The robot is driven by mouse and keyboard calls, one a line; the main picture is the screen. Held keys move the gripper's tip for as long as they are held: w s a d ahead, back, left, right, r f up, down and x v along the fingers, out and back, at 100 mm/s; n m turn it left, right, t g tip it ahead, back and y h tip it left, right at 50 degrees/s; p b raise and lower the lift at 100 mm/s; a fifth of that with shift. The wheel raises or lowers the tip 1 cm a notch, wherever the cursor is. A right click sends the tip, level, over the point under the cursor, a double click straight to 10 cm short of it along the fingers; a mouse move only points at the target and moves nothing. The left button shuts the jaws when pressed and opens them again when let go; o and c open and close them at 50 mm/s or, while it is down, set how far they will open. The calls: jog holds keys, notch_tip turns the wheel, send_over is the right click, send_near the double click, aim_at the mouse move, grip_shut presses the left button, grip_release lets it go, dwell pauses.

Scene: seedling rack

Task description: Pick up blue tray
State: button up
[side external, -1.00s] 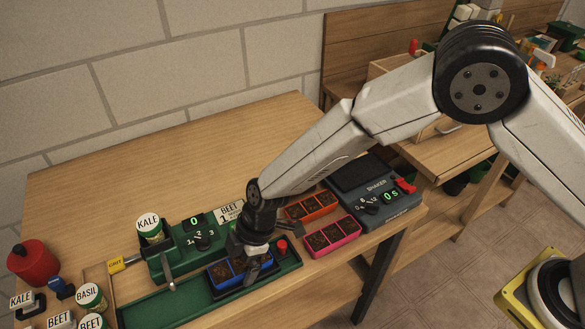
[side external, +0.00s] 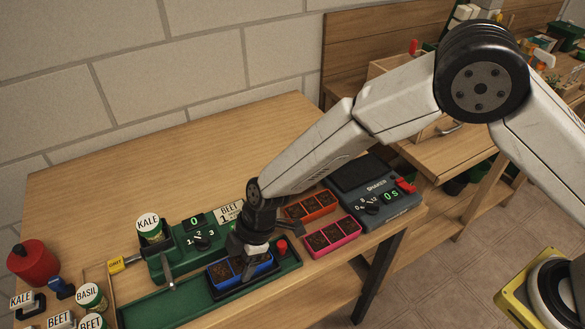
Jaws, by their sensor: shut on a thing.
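The blue tray (side external: 221,283) holds dark soil in its cells and sits at the right end of the green channel, in a dark holder. My gripper (side external: 250,273) points down over the tray and is shut on it near its right part. The gripper hides part of the tray's middle and right cells. I cannot see a clear gap between the tray and the holder.
A pink tray (side external: 333,248) and an orange tray (side external: 310,207) stand to the right, before the grey shaker (side external: 372,195). A red button (side external: 282,247) is close beside my gripper. The green seeder (side external: 185,240) with a KALE can (side external: 149,229) stands left. The back of the table is clear.

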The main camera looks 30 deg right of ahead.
jog(key=shift+r, duration=0.85)
jog(key=s+d+r, duration=0.8)
jog(key=s+r, duration=0.3)
jog(key=shift+d, duration=0.2)
jog(key=shift+s+r, duration=0.1)
